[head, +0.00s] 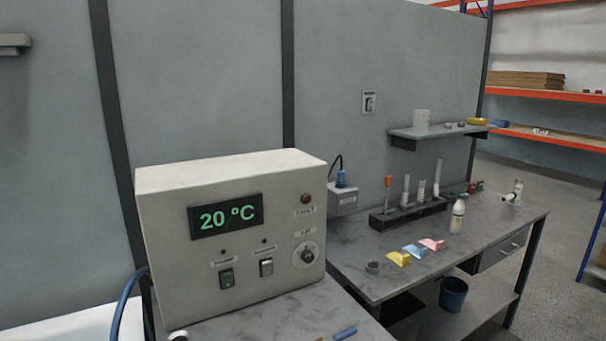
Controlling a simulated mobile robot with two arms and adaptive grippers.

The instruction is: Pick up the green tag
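I cannot make out a green tag in the head view. A yellow tag-like piece (398,259), a blue one (415,251) and a pink one (432,244) lie in a row on the right workbench (375,286). A blue piece (345,333) lies at the bottom edge on the nearer bench top, beside a sliver of yellow cut off by the frame. Neither of my grippers shows.
A large control box (240,265) reading 20 °C blocks the view behind it. A dark rack (408,212) with upright tubes, a white bottle (457,215) and a grey ring (373,267) stand on the right bench. A blue bin (453,295) sits below.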

